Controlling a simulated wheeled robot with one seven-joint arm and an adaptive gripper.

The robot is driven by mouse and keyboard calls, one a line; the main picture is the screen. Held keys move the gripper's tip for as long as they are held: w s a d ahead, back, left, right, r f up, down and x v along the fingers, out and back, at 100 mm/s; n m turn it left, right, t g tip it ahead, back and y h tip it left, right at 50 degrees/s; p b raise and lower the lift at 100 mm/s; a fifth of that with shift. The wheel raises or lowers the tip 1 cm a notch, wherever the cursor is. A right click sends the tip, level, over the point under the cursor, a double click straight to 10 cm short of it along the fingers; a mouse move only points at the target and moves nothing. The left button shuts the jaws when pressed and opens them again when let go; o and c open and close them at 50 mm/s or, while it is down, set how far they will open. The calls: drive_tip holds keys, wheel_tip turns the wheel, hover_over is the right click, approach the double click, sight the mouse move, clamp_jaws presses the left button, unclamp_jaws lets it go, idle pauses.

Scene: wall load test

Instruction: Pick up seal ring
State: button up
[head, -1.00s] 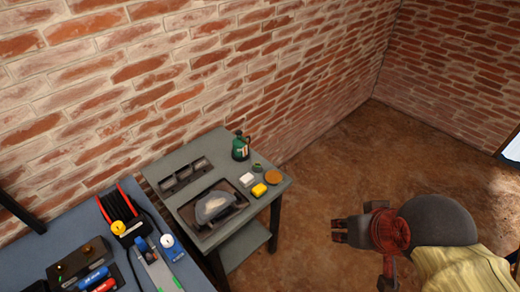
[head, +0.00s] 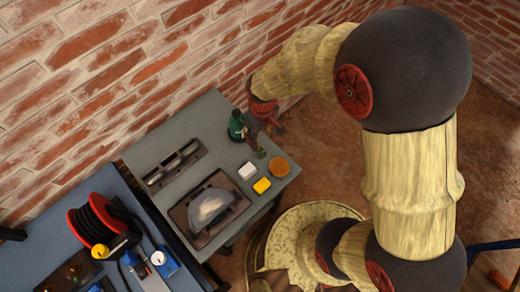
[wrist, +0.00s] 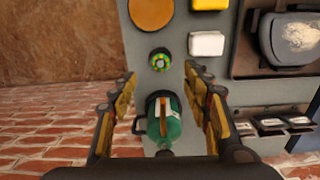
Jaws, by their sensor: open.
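A small round green and yellow piece with a dark rim (wrist: 160,59) lies on the grey table; it looks ring-like, but I cannot be sure it is the seal ring. In the head view it shows as a small green spot (head: 260,153), partly by my gripper (head: 267,128). In the wrist view my gripper (wrist: 160,74) is open and empty, its fingers either side of the picture's middle. The small piece appears just beyond the fingertips, roughly centred between them. A green bottle (wrist: 165,130) shows between the fingers, nearer the palm in the picture.
The grey table (head: 215,115) also holds a white block (head: 248,171), a yellow block (head: 262,186), an orange-brown disc (head: 279,167), a dark tray (head: 181,213) with a grey domed piece and a slotted rack (head: 172,165). A blue bench (head: 50,232) and brick wall (head: 110,60) are near.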

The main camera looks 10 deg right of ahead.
drive_tip(key=f, duration=0.3)
drive_tip(key=shift+w+a+f, duration=0.1)
drive_tip(key=shift+w+a, duration=0.15)
drive_tip(key=f+b, duration=0.1)
drive_tip(key=f, duration=0.2)
drive_tip(key=f+b, duration=0.1)
drive_tip(key=f, duration=0.2)
drive_tip(key=shift+w, duration=0.2)
drive_tip(key=shift+r, duration=0.1)
drive_tip(key=shift+c, duration=0.9)
drive_tip(key=c, duration=0.6)
